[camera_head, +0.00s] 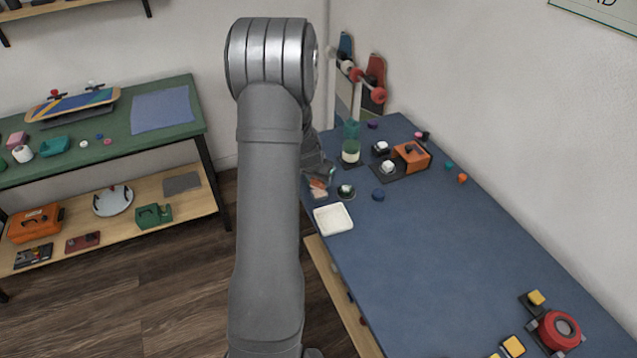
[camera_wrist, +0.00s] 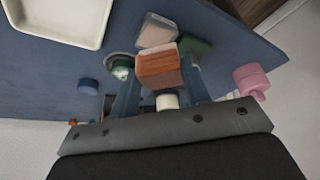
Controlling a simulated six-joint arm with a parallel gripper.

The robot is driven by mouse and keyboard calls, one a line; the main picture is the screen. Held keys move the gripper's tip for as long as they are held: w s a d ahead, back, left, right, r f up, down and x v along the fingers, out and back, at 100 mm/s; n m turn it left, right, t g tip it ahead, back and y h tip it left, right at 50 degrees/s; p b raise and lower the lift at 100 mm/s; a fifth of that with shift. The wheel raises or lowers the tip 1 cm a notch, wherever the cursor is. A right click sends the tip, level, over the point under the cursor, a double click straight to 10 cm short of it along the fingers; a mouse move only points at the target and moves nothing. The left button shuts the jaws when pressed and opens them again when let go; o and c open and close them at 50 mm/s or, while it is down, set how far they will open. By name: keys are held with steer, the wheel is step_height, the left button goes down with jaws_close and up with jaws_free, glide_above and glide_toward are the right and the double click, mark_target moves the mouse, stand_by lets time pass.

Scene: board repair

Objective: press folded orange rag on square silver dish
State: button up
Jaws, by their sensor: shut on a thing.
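My gripper (camera_wrist: 161,72) is shut on the folded orange rag (camera_wrist: 160,68), a layered orange block between the fingers. In the head view my gripper (camera_head: 319,176) is at the far left edge of the blue table, partly hidden by my arm, with the orange rag (camera_head: 318,184) below it. A small, pale pinkish square piece (camera_wrist: 157,31) shows just beyond the rag in the wrist view and under it in the head view (camera_head: 320,194). It may be the square silver dish; its rim and any contact with the rag are unclear.
An off-white square tray (camera_head: 333,219) lies nearby on the blue table (camera_head: 430,250). A round dark dish with a green and white item (camera_head: 346,190) and a blue disc (camera_head: 378,195) are close to the right. A jar (camera_head: 350,152) stands behind. The table's middle is clear.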

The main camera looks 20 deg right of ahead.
steer(key=shift+r, duration=2)
